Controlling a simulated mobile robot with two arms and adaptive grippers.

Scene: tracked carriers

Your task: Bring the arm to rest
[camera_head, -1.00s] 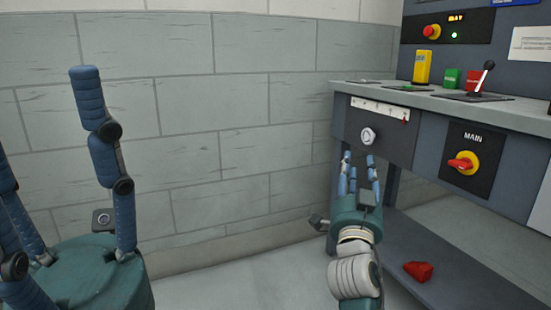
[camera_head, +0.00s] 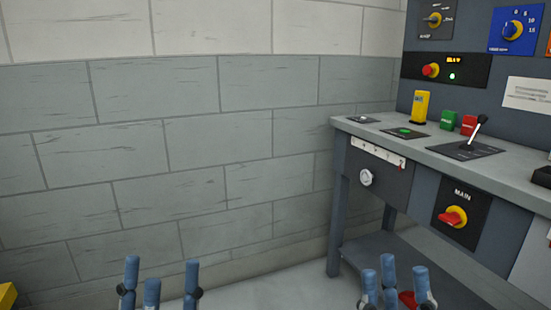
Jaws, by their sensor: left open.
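My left gripper (camera_head: 160,275) shows at the bottom edge, left of the middle. Its three blue fingers point up and stand apart, with nothing between them. My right gripper (camera_head: 395,278) shows at the bottom edge, right of the middle. Its three blue fingers also point up and stand apart, and I see nothing held. Both palms and both arms are below the picture. Neither gripper is seen touching the bench.
A control bench (camera_head: 425,148) stands at the right, with a lever (camera_head: 478,130), a yellow block (camera_head: 420,106) and a MAIN switch (camera_head: 453,217). A red piece (camera_head: 407,299) is partly hidden by my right fingers. A yellow thing (camera_head: 7,296) is cut off at left. A block wall is behind.

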